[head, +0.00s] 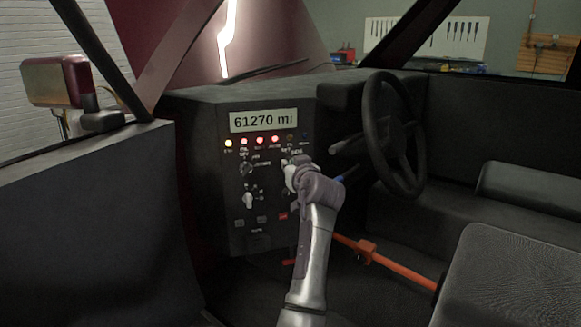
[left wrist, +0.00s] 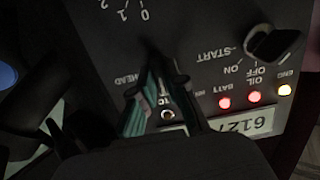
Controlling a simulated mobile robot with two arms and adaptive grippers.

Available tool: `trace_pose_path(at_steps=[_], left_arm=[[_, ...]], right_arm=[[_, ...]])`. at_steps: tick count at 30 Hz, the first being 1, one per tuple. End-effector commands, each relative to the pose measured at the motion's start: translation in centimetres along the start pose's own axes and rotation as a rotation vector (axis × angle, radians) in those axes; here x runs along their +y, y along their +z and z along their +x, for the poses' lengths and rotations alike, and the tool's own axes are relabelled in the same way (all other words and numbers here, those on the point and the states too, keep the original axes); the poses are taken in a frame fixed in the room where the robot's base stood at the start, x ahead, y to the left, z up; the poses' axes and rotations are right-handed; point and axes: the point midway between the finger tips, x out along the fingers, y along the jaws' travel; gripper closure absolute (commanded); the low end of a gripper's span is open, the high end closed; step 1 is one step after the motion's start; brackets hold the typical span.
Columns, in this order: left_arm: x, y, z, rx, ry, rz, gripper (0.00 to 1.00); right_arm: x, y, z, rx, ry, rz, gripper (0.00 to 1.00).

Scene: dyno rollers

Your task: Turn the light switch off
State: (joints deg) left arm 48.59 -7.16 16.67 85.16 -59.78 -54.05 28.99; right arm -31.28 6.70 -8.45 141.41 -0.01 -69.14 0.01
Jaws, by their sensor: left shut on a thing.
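A dark control panel (head: 238,143) stands on the dashboard with a display (head: 265,120) reading 61270 mi. The light switch, a dark knob (left wrist: 154,54) by the markings 0, 1, 2 and a partly hidden label ending in HEAD, shows in the left wrist view between my fingertips. My left gripper (head: 289,176) is at the panel's right side and, in the left wrist view (left wrist: 155,72), is shut on the knob. The fingers hide much of it, so I cannot tell exactly where it points. My right gripper is not in view.
An ignition switch (head: 246,168) and a lower knob (head: 249,200) sit left of my gripper. Lit lamps (head: 260,140) run below the display. A steering wheel (head: 392,135) is close on the right. An orange bar (head: 385,267) crosses low down. A seat (head: 510,270) is at lower right.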

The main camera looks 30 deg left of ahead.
Motion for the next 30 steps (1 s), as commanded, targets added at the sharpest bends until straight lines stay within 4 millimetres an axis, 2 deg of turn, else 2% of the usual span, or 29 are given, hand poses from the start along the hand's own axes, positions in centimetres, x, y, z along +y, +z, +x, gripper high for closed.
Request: trace_pose_path(at_steps=[4,5,9,20,30], left_arm=[[0.1,0.2,0.0,-0.005,0.001,-0.002,1.00],[0.1,0.2,0.0,-0.006,0.001,-0.002,0.84],[0.0,0.2,0.0,-0.004,0.001,-0.001,0.62],[0.1,0.1,-0.6,-0.001,0.001,-0.001,0.62],[0.1,0.2,-5.9,-0.003,0.003,-0.002,0.62]], right_arm=[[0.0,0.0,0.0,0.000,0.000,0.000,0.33],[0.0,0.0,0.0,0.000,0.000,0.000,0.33],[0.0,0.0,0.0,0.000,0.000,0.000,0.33],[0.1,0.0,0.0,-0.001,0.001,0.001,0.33],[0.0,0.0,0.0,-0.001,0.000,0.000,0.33]])
